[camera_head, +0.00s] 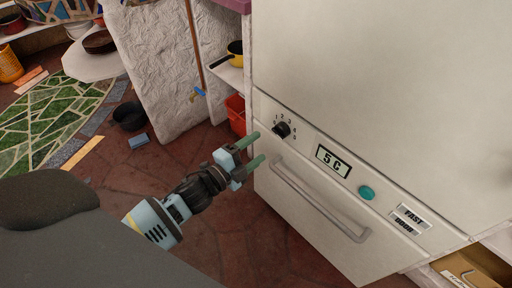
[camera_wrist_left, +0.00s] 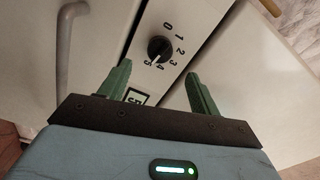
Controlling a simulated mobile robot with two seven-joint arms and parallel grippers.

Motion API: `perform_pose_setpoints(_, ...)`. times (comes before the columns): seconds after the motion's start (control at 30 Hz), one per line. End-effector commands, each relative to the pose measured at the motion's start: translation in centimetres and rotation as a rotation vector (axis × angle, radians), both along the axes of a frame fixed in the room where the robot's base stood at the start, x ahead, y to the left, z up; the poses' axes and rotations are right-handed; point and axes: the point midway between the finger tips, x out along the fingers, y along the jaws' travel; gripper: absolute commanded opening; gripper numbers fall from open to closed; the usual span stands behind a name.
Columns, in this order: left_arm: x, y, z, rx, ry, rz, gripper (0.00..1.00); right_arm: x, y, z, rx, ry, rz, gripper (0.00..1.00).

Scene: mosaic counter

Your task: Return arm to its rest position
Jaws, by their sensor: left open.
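My left gripper (camera_head: 251,150) is open and empty in front of the white appliance, just left of and below its black dial knob (camera_head: 282,130). In the left wrist view the two green fingers of my left gripper (camera_wrist_left: 158,88) stand apart, with the knob (camera_wrist_left: 159,49) beyond them, between the fingertips in the picture. No contact with the knob shows. The knob's white mark sits near the 4 and 5 in the wrist view. The display (camera_head: 333,161) reads "5 C". My right gripper is in neither view.
The white appliance (camera_head: 370,70) fills the right, with a handle (camera_head: 318,200) across its lower door and a teal button (camera_head: 366,193). A red bucket (camera_head: 236,114) stands beside it. A black bowl (camera_head: 129,116) and a blue block (camera_head: 138,141) lie on the floor. Open floor lies below my arm.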

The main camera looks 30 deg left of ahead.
Motion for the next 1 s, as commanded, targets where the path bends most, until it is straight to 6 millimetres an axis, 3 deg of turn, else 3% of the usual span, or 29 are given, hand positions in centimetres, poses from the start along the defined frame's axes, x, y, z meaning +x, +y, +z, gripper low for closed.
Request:
perform_pose_setpoints(0.33, -0.1, 0.0, 0.0, -0.004, 0.004, 0.001, 0.63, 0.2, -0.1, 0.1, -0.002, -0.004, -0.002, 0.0)
perform_pose_setpoints(0.47, -1.8, -0.1, -0.1, -0.053, 0.058, 0.017, 0.63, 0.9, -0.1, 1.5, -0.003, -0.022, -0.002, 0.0)
perform_pose_setpoints(0.63, -7.4, -0.2, -1.0, -0.216, 0.241, 0.086, 0.63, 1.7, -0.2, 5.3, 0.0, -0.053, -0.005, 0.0)
perform_pose_setpoints(0.8, -14.6, -0.3, -1.7, -0.407, 0.455, 0.188, 0.63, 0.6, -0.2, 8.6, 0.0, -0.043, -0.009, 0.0)
perform_pose_setpoints(1.0, -23.1, -0.4, -0.6, -0.619, 0.681, 0.331, 0.63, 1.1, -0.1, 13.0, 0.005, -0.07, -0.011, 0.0)
